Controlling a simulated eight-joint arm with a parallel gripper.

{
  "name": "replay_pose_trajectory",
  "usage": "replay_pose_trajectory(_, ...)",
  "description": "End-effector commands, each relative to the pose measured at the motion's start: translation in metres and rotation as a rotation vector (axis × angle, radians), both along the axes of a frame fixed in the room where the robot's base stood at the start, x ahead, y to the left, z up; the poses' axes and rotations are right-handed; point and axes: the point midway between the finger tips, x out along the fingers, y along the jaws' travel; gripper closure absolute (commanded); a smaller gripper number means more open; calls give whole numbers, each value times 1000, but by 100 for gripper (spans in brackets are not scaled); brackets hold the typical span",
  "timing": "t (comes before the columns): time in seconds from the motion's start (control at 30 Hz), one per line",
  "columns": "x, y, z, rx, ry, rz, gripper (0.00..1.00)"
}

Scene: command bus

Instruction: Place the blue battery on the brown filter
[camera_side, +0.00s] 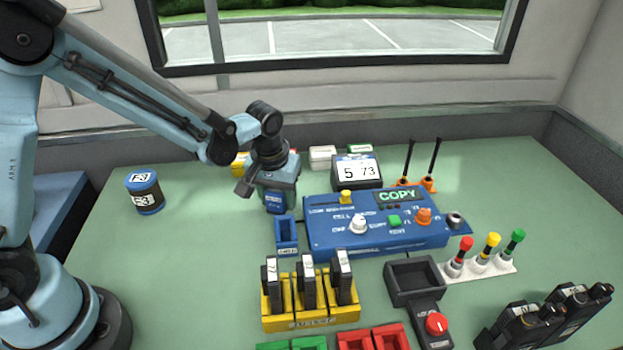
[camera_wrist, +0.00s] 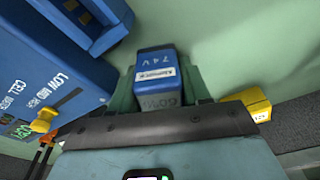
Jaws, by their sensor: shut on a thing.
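The blue battery (camera_side: 274,203) is held in my gripper (camera_side: 270,195), left of the blue control box and behind a small open blue holder. The wrist view shows the battery (camera_wrist: 155,62) between the green fingers (camera_wrist: 158,88), with a white label on its end. I cannot tell whether it touches the table. The gripper hides most of it in the side view. I cannot make out a brown filter in either view.
The blue control box (camera_side: 375,238) with knobs stands close on the right. The blue holder (camera_side: 287,237) is in front. A yellow rack (camera_side: 310,318) holds black modules upright. A blue-and-black cylinder (camera_side: 145,193) stands at left. The table (camera_side: 190,250) is clear at left centre.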

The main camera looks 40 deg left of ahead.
Motion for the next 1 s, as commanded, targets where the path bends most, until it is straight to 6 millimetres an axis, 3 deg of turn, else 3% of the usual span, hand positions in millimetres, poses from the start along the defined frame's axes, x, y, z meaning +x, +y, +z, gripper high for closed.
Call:
replay_pose_trajectory(0.27,0,0,17,0,0,0,95)
replay_pose_trajectory(0.43,-1,0,44,0,0,0,95)
replay_pose_trajectory(0.7,-39,-52,78,0,1,-7,95)
replay_pose_trajectory(1.0,-64,-86,104,0,0,-3,95)
